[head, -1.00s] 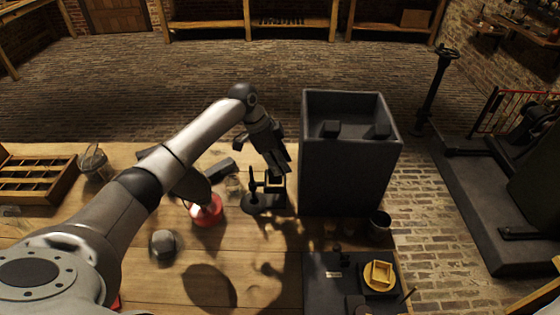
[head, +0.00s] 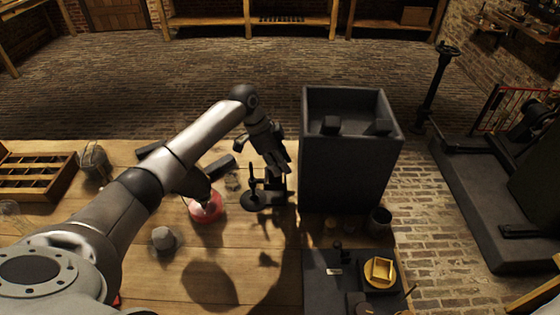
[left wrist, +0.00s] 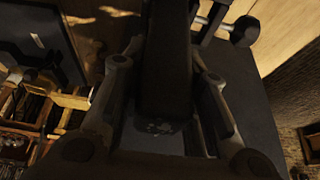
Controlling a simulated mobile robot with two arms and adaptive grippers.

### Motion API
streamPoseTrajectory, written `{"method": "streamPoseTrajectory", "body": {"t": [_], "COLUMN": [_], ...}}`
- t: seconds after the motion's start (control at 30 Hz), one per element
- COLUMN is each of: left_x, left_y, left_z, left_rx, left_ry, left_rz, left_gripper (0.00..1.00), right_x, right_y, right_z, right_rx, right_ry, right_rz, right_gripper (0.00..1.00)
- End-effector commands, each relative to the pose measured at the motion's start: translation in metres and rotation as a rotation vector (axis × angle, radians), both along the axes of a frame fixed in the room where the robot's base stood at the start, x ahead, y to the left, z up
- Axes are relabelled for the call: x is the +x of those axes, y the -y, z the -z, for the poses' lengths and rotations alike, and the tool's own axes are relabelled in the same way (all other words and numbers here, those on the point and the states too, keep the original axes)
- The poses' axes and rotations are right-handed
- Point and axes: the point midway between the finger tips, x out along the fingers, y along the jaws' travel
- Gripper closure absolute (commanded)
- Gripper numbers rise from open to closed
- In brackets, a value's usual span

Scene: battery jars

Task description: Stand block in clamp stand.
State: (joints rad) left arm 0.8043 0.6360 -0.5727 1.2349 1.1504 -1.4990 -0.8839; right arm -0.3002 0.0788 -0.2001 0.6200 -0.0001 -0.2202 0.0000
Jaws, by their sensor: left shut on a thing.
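My left gripper (head: 280,168) points down at the clamp stand and is shut on a dark block (left wrist: 165,65). In the left wrist view the block runs lengthwise between the two fingers. In the head view the gripper mostly hides it. The black clamp stand (head: 253,200) is on the wooden table, left of the tall grey bin, with its round base and short post showing. The gripper is just above its right part; whether the block touches the clamp I cannot tell. A knobbed part, perhaps the stand's, shows at the upper right of the wrist view (left wrist: 245,31). My right gripper is not in view.
The tall grey bin (head: 345,170) stands close right of the gripper. Dark blocks (head: 219,167), a red dish (head: 206,210), a grey lump (head: 164,239) and a glass jar (head: 94,162) lie left. A divided wooden tray (head: 40,178) is far left. A yellow box (head: 380,270) is front right.

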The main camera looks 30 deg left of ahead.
Motion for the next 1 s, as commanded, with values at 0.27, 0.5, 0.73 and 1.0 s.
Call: {"method": "streamPoseTrajectory", "body": {"t": [0.27, 0.5, 0.73, 1.0], "left_x": [0.0, 0.0, 0.0, 0.0], "left_y": [0.0, 0.0, 0.0, 0.0], "left_z": [0.007, 0.013, 0.019, 0.026], "left_rx": [0.0, 0.0, 0.0, -0.001], "left_ry": [0.001, 0.001, 0.001, 0.0], "left_rz": [0.0, 0.0, 0.0, 0.0], "left_gripper": [1.0, 1.0, 1.0, 1.0], "right_x": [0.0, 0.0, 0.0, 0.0], "right_y": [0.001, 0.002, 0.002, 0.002], "right_z": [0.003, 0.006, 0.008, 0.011], "right_rx": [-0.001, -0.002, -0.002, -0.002], "right_ry": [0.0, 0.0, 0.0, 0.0], "right_rz": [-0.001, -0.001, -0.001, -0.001], "right_gripper": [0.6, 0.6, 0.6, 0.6]}}
